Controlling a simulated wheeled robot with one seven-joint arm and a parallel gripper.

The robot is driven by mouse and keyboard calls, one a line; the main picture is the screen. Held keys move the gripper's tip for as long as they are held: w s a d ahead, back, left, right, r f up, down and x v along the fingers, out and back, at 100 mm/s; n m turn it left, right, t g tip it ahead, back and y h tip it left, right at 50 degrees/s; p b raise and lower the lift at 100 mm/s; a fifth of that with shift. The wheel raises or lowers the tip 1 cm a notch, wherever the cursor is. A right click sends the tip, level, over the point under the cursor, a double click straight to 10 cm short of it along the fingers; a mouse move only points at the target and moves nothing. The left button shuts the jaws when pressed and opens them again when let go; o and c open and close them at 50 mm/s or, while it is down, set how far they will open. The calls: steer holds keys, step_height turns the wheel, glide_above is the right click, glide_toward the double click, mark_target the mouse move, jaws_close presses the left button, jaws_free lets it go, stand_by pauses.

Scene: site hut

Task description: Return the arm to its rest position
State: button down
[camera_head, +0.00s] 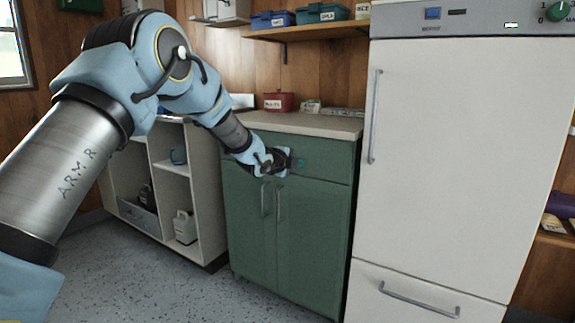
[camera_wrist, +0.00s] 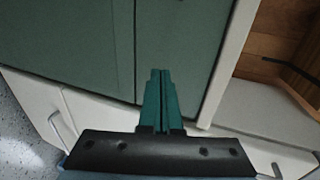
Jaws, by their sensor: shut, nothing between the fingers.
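My arm reaches from the left of the head view across to the front of a green cabinet (camera_head: 250,225). My gripper (camera_head: 303,163) is in front of the cabinet's upper drawer panel, below the countertop. In the wrist view its two teal fingers (camera_wrist: 160,78) are together with nothing between them. I cannot tell whether the fingertips touch the cabinet.
A tall white fridge (camera_head: 455,150) stands close to the right of the gripper. The pale countertop (camera_head: 320,124) holds a red box (camera_head: 279,102). An open white shelf unit (camera_head: 205,190) stands to the left. A wall shelf (camera_head: 320,31) holds several bins. Speckled floor (camera_head: 150,275) is clear in front.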

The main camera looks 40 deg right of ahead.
steer(key=v, duration=0.6)
steer(key=shift+a, duration=0.25)
steer(key=w+a+f+n+t+y, duration=0.15)
steer(key=w+a+n, duration=0.3)
steer(key=a, duration=0.45)
steer(key=w+a+f+n+t+y, duration=0.1)
steer(key=w+a+n+t+y, duration=0.2)
steer(key=w+a, duration=0.45)
steer(key=a+f+n+g+y, duration=0.25)
steer(key=a+n+y, duration=0.45)
steer(key=a, duration=1.3)
steer(key=s+a+f+n+g+y, duration=0.1)
steer(key=s+a+f+n, duration=0.1)
steer(key=s+a+n, duration=0.55)
steer(key=s+a+f+n+g+y, duration=0.15)
steer(key=s+a+n, duration=0.25)
steer(key=a, duration=0.6)
steer(key=s+a+f+n+g, duration=0.1)
steer(key=s+a+n+g, duration=0.1)
steer(key=s+a+n, duration=0.55)
step_height(320, 180, up, 23)
steer(key=w+a+m+p, duration=0.1)
steer(key=p, duration=2.2)
steer(key=shift+a+m, duration=0.35)
steer(key=shift+a, duration=0.05)
